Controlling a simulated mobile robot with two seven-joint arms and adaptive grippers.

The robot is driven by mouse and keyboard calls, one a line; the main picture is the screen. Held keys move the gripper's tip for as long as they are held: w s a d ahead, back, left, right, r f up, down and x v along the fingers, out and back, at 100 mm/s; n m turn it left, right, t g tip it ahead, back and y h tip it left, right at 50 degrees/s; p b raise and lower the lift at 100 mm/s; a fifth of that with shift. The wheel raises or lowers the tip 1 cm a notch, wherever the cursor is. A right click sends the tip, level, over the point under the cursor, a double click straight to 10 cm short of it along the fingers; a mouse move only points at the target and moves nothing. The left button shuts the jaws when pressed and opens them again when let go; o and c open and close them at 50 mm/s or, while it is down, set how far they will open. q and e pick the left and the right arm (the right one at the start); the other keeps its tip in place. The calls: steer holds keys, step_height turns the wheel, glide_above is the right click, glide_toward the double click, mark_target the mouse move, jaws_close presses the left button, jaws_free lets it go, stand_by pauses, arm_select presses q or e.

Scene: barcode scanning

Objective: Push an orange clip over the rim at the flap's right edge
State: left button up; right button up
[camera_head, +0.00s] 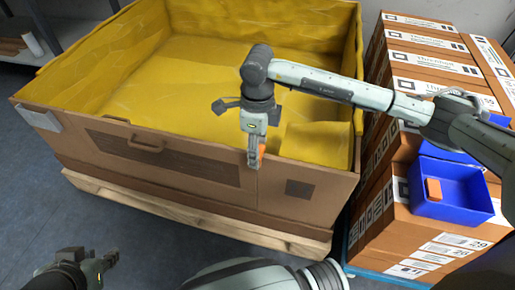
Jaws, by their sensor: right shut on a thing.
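A large brown box (325,195) with a yellow liner (200,72) stands in the middle of the head view. Its front wall has a flap (165,165) with a handle cut-out and a dark panel. My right gripper (254,158) points down at the front rim, close to the flap's right edge. It is shut on an orange clip (262,150), mostly hidden behind the fingers. I cannot tell whether the clip touches the rim. My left gripper (112,258) is low at the left, away from the box; its fingers are too small to judge.
A blue bin (453,208) at the right holds another orange clip (433,189). It sits against stacked labelled cartons (425,60). The box stands on a wooden pallet (200,215). A grey shelf (60,28) is at the back left. Floor (35,195) is clear at the left.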

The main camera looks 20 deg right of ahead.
steer(key=o, duration=0.9)
step_height(320, 180, up, 12)
steer(key=shift+r, duration=0.1)
stand_by(0.5)
